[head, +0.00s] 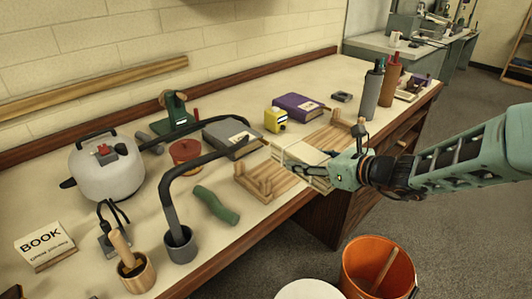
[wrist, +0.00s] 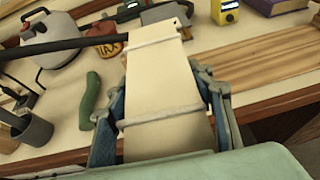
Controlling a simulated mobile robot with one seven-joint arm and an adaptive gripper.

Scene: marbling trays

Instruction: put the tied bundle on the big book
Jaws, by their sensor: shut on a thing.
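The tied bundle (head: 292,152) is a flat cream stack with pale cord around it at two places. My gripper (head: 322,168) is shut on the bundle's sides and holds it out over the table's front part. In the wrist view the bundle (wrist: 160,85) lies lengthwise between the fingers (wrist: 165,105) and points away from me. A grey book (head: 228,136) with a pale label lies flat beyond it, to the left. A purple book (head: 300,107) lies farther back. The grey book looks the larger of the two.
A black curved arm (head: 190,165) rises from a grey cup and reaches across near the bundle and grey book. A wooden rack (head: 262,183), green roll (head: 216,204), red wax pot (head: 185,154) and yellow item (head: 275,120) stand nearby. Tall bottles (head: 373,90) stand right.

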